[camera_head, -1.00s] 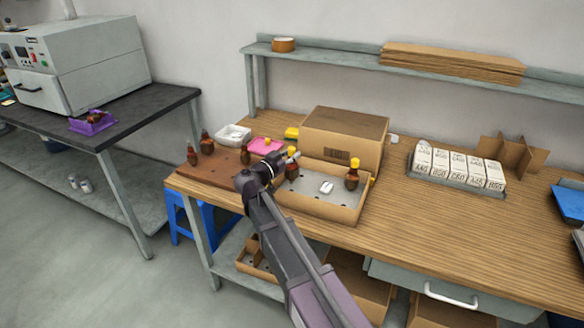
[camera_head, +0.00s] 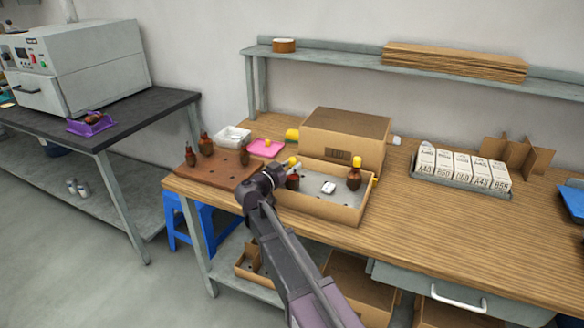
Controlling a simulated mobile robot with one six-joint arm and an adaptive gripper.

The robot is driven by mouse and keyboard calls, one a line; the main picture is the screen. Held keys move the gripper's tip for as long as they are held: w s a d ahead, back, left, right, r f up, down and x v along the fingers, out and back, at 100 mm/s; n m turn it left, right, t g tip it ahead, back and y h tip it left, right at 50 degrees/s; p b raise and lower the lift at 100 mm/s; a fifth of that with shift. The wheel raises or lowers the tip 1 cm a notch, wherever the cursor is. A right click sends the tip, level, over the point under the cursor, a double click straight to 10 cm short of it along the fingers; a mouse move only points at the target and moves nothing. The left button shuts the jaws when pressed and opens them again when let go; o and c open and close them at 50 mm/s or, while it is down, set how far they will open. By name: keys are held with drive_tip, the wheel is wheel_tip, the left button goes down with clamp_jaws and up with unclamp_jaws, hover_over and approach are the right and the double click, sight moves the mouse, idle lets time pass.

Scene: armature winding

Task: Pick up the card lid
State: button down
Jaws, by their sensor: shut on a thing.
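The most likely card lid is the brown cardboard piece (camera_head: 345,128), box-shaped with a dark label on its front. It sits on the wooden bench behind a low open carton (camera_head: 335,206). My gripper (camera_head: 284,170) is at the carton's left end, in front and to the left of the cardboard piece and apart from it. My wrist hides most of the jaws. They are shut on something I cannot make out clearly. A dark brown wound part (camera_head: 293,182) is right beside the gripper tip, with yellow just above it.
Another yellow-topped part (camera_head: 353,178) and a small white piece (camera_head: 328,187) are in the carton. A brown board (camera_head: 222,168) with dark parts lies to the left. A tray of white boxes (camera_head: 460,168) stands right. A shelf (camera_head: 340,57) runs behind; bare bench lies front right.

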drive_tip(key=shift+c, duration=2.2)
unclamp_jaws()
drive_tip(key=shift+f, duration=0.2)
drive_tip(key=v, duration=1.3)
drive_tip(key=shift+s+a+r, duration=0.3)
drive_tip(key=shift+r, duration=0.05)
